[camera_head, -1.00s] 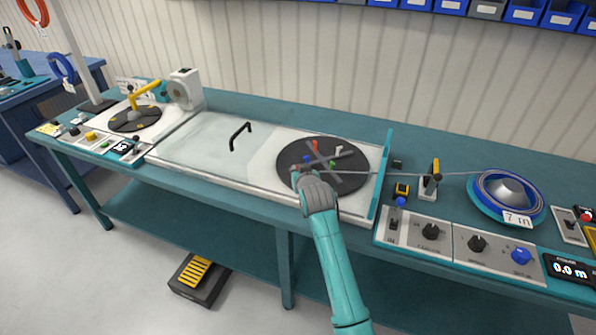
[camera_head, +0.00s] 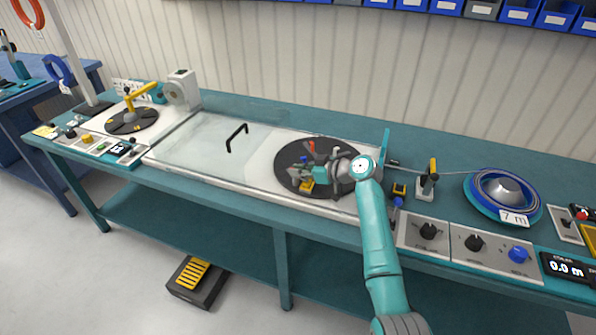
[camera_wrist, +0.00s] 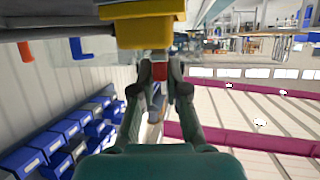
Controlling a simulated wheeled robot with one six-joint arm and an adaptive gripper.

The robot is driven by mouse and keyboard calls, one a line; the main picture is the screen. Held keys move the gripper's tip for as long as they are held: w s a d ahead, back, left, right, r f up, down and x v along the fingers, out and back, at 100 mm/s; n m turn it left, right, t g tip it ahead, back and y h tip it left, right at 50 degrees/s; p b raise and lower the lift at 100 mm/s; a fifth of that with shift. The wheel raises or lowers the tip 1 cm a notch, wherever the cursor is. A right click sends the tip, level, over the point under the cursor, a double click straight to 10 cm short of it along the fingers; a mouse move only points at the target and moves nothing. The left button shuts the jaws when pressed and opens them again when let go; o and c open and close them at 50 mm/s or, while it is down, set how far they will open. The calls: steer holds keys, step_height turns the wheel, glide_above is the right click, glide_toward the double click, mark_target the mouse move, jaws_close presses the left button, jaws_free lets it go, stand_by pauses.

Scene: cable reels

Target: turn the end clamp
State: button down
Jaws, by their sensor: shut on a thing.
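The end clamp seems to be the yellow block with a small red part (camera_wrist: 160,72) at the top middle of the wrist view. My gripper (camera_wrist: 160,68) has its two fingers closed around that red part, right below the yellow block (camera_wrist: 140,32). In the head view my gripper (camera_head: 298,173) reaches in from the right, low over the dark round plate (camera_head: 290,157). A yellow piece (camera_head: 306,187) shows beside the fingers. The grasp itself is mostly hidden there by my gripper and wrist.
A red peg (camera_head: 312,147) stands on the plate. A clear cover with a black handle (camera_head: 237,137) lies to the left. A teal upright panel (camera_head: 385,146), a cable guide (camera_head: 427,182) and a blue cable reel (camera_head: 502,192) stand to the right. Control panels line the bench's front.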

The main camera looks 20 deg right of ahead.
steer(key=shift+f+n+g+y, duration=0.1)
steer(key=shift+n+g+y, duration=0.6)
steer(key=shift+n+g, duration=0.3)
steer(key=c, duration=1.2)
jaws_free()
steer(key=shift+d, duration=0.1)
steer(key=shift+v, duration=3.65)
steer(key=shift+d, duration=0.1)
